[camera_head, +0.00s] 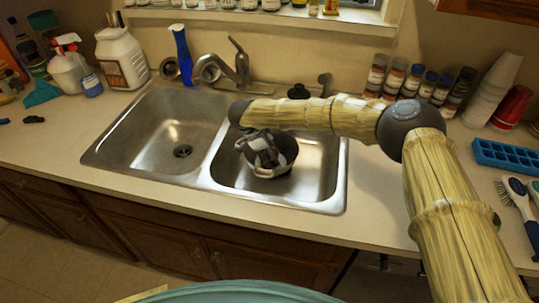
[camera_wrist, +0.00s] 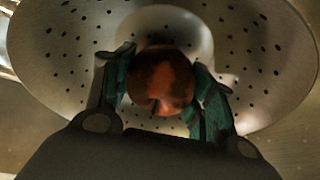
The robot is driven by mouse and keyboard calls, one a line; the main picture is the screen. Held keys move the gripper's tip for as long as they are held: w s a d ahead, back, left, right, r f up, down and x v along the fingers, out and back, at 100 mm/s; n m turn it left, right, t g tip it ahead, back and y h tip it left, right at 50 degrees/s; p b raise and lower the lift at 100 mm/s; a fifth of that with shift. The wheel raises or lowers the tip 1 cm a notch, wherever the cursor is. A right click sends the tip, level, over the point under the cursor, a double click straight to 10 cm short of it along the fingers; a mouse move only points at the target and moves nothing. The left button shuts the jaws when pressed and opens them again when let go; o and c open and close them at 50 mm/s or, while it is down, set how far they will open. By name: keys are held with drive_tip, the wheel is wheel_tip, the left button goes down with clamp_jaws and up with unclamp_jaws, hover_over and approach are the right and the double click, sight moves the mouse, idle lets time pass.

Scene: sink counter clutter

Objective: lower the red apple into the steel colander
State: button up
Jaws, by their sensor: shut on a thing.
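The steel colander (camera_head: 283,170) stands in the right sink basin. In the wrist view its perforated wall (camera_wrist: 262,60) fills most of the picture. The red apple (camera_wrist: 160,80), mottled dark and red, sits between the green-padded fingers of my gripper (camera_wrist: 163,88), which is shut on it. The apple shows against the colander's pale round bottom. In the head view my gripper (camera_head: 268,158) reaches down into the colander's opening, and the apple is hidden there. I cannot tell whether the apple touches the colander's bottom.
The left basin (camera_head: 160,135) is empty. Several spice jars (camera_head: 395,78) stand at the back right. A blue tray (camera_head: 505,157) and brushes (camera_head: 520,200) lie on the right counter.

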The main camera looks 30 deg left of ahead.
drive_tip(key=shift+f, duration=0.4)
idle(0.3)
drive_tip(key=o, duration=1.2)
drive_tip(key=shift+r, duration=0.15)
drive_tip(key=v, duration=1.1)
drive_tip(key=shift+r, duration=0.35)
